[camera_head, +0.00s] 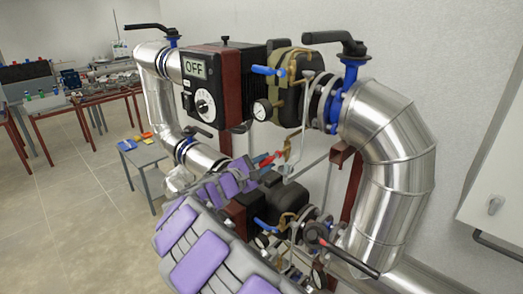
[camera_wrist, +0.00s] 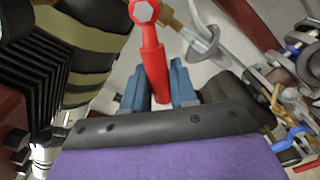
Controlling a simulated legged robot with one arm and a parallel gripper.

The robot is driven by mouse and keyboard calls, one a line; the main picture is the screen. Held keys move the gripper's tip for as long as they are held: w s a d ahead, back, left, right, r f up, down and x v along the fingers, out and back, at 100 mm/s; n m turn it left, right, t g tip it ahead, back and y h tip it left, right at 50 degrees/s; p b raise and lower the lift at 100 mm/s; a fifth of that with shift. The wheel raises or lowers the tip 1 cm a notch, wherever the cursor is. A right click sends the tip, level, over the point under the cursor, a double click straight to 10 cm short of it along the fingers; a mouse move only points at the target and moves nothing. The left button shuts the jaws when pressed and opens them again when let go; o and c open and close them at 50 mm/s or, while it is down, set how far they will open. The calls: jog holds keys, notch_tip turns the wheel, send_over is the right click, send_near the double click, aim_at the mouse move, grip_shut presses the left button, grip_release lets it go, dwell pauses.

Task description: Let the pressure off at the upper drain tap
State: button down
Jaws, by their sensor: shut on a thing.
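A drain tap with a red lever (camera_head: 268,158) and a brass body (camera_head: 287,150) sits below the upper pump, at the end of a thin grey pipe. The red lever also shows in the wrist view (camera_wrist: 152,50), its bolted end pointing up in the picture. My gripper (camera_wrist: 162,88) is shut on the red lever, with one blue finger on each side of it. In the head view my gripper (camera_head: 258,170) reaches the lever from the lower left, and its fingertips are small and partly hidden there.
A blue-handled tap (camera_head: 266,71) and a gauge (camera_head: 262,109) are above. A box marked OFF (camera_head: 195,82) is on the left. Large silver pipes (camera_head: 390,150) stand at the right. A lower pump (camera_head: 285,203) and a red-handled lever (camera_head: 325,243) are below. Open floor is on the left.

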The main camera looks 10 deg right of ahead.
jog(key=shift+s+d+f+n+p, duration=0.15)
jog(key=shift+n+p, duration=0.3)
jog(key=shift+p, duration=0.1)
jog(key=shift+s+d+f+n+p, duration=0.1)
jog(key=shift+s+n+p, duration=0.05)
jog(key=shift+n+p, duration=0.35)
jog(key=shift+f, duration=0.1)
jog(key=c, duration=1)
grip_release()
jog(key=shift+a, duration=0.1)
jog(key=shift+m+b, duration=0.25)
jog(key=shift+b, duration=0.2)
